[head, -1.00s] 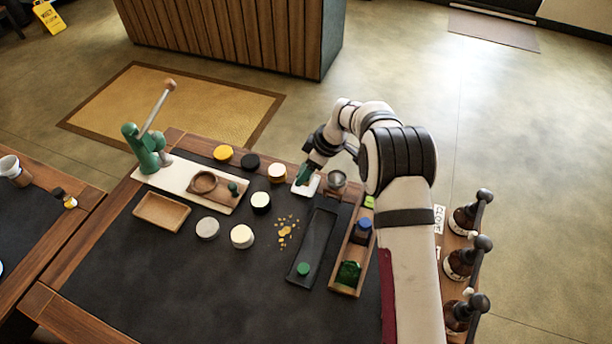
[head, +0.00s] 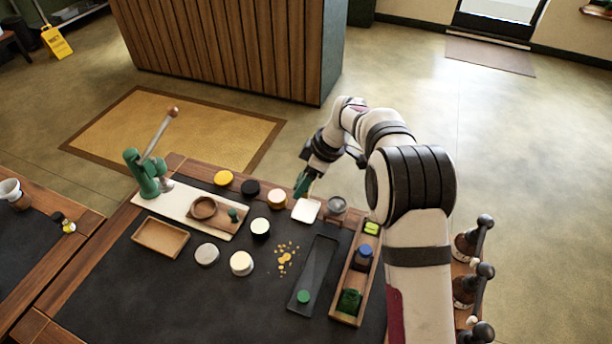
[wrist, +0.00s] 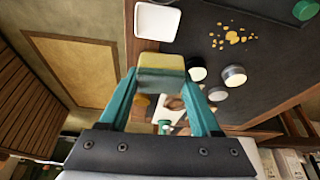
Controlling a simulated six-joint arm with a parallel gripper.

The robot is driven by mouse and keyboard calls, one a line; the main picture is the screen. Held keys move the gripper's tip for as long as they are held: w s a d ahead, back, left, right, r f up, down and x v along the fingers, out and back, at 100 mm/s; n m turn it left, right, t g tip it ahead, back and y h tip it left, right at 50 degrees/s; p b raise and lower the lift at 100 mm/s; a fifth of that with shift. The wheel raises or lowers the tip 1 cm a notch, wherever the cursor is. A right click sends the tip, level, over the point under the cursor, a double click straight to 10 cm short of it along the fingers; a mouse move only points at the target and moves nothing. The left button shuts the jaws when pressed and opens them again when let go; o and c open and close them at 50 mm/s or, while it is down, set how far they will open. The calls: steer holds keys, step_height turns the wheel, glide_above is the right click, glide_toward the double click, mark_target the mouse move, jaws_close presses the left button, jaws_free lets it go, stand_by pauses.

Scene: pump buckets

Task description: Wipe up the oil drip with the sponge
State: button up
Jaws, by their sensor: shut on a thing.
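The sponge (wrist: 161,72), a yellow block with a greyish lower face, is held between my teal fingers in the wrist view. My gripper (wrist: 161,85) is shut on it. In the head view my gripper (head: 302,186) is above the table's far edge, beside the white dish (head: 306,210); the sponge is not clear there. The dish looks empty, and also shows in the wrist view (wrist: 157,21). The oil drip (head: 284,258) is a scatter of golden-yellow spots on the dark mat, also seen in the wrist view (wrist: 236,36). Nothing touches it.
A cream tub (head: 241,263) and a black-sided jar (head: 260,228) stand left of the spots. A dark tray (head: 318,265) with a green cap lies right, then a wooden caddy (head: 345,312) with bottles. A green pump (head: 148,175) stands far left.

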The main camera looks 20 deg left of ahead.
mark_target(271, 276)
steer(key=s+f+n+g+h, duration=0.1)
steer(key=s+f+n+g, duration=0.15)
steer(key=s+n, duration=0.6)
steer(key=shift+m, duration=0.25)
steer(key=shift+s+d+f, duration=0.1)
steer(key=shift+s+f, duration=0.05)
steer(key=shift+f, duration=1.1)
steer(key=shift+s+a+f, duration=0.1)
steer(key=shift+s+f, duration=0.1)
steer(key=shift+f, duration=1.05)
steer(key=shift+s+d+f, duration=0.1)
steer(key=shift+s+f, duration=0.05)
steer(key=shift+f, duration=1.1)
steer(key=shift+s+f, duration=0.1)
steer(key=shift+s, duration=0.2)
steer(key=shift+c, duration=0.6)
steer(key=shift+s, duration=3.75)
steer(key=shift+w, duration=1.7)
steer(key=shift+w+f, duration=0.1)
steer(key=shift+w, duration=0.25)
steer(key=shift+w+r, duration=0.25)
steer(key=shift+w, duration=0.15)
steer(key=shift+w+f, duration=0.2)
steer(key=shift+w, duration=1.3)
steer(key=shift+r, duration=0.15)
steer(key=shift+s, duration=4.05)
steer(key=shift+w, duration=3.9)
steer(key=shift+s, duration=3.9)
step_height(271, 276, up, 8)
